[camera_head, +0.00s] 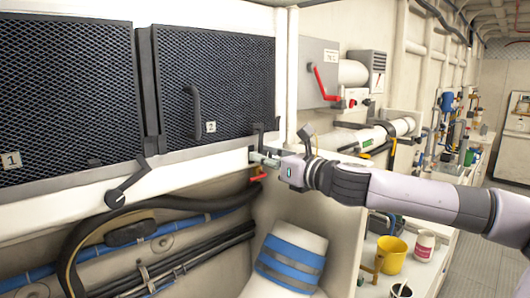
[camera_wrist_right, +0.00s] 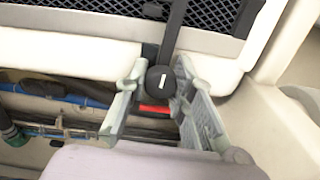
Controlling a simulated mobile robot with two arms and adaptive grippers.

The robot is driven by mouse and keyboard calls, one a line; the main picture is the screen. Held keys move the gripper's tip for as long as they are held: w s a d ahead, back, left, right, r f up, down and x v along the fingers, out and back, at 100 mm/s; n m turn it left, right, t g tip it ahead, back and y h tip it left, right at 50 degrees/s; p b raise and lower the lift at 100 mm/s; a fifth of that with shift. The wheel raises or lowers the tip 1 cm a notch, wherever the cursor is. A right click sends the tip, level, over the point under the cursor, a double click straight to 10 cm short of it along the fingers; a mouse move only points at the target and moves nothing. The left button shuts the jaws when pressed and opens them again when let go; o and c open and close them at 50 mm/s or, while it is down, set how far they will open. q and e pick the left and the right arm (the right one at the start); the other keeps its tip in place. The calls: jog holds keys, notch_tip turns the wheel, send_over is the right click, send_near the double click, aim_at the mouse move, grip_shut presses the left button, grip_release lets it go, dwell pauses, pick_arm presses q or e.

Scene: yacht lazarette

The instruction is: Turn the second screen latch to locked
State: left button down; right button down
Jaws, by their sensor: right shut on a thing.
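The second screen (camera_head: 235,85), a dark mesh panel marked 2, sits closed in its white frame. The second screen latch (camera_head: 259,130) is a black lever that points up from the frame onto the screen's lower right corner. In the wrist view the latch (camera_wrist_right: 160,80) shows a round black hub with a white line, its arm running up over the screen edge. My right gripper (camera_head: 262,158) is at this latch; in the wrist view its fingers (camera_wrist_right: 157,92) stand on either side of the hub, shut on it. A red piece (camera_wrist_right: 155,108) shows just below the hub. My left gripper is out of view.
Screen 1 (camera_head: 65,95) is at the left, with its own black latch (camera_head: 125,187) slanting below its right corner. Hoses (camera_head: 150,213) run beneath. A red-handled switch box (camera_head: 318,72) is at the right.

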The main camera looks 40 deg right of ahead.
jog(key=shift+n, duration=0.5)
jog(key=c, duration=1.3)
grip_release()
jog(key=s, duration=0.8)
jog(key=s+d, duration=0.1)
jog(key=s, duration=0.3)
